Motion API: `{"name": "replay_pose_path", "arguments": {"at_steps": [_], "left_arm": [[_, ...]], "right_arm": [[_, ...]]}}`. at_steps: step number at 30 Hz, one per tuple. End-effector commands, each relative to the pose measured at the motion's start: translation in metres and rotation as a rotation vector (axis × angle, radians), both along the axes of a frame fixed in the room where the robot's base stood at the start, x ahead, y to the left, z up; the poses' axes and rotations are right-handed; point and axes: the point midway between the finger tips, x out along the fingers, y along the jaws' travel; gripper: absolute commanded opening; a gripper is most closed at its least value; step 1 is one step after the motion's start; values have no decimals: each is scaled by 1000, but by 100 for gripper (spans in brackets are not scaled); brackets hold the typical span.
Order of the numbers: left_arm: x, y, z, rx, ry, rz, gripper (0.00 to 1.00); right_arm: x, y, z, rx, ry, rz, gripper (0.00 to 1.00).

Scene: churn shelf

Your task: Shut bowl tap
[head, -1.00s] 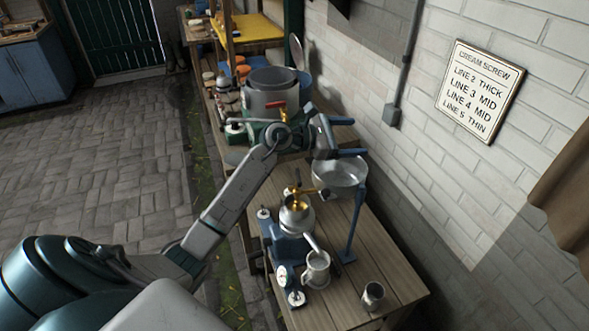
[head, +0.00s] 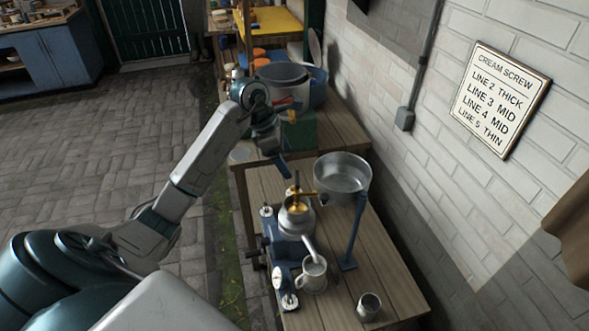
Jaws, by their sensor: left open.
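A wide metal bowl (head: 342,172) stands on a blue post above the near wooden bench. A brass tap (head: 299,194) reaches left from the bowl's underside, over the round metal top of a small blue machine (head: 290,248). A brass piece stands upright at the tap; I cannot tell whether the tap is open or shut. My left gripper (head: 284,166) is up and left of the bowl, apart from the tap. It is open and empty, with a blue finger pointing down; its other finger is hard to make out. My right gripper is not in view.
A large pot (head: 279,76) with a red tap handle stands on the bench behind my left gripper. A metal jug (head: 313,273) and a small metal cup (head: 368,307) stand at the bench's near end. The brick wall (head: 440,190) bounds the right.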

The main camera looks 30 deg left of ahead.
Motion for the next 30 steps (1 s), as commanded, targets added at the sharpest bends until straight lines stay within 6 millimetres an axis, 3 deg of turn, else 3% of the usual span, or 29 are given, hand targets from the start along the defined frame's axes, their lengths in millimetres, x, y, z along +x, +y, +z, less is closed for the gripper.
{"name": "replay_pose_path", "arguments": {"at_steps": [3,10,22,23,27,30], "left_arm": [[5,-9,-18,-5,4,0,81],[12,-18,-50,-3,1,-1,81],[15,-21,-61,0,-2,-1,81],[15,-21,-61,0,-2,-1,79],[15,-21,-61,0,-2,-1,51],[15,-21,-61,0,-2,-1,36]], "right_arm": [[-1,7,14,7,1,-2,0],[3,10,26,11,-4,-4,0],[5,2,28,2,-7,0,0],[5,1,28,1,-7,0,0],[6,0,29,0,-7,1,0],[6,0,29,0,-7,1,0]]}}
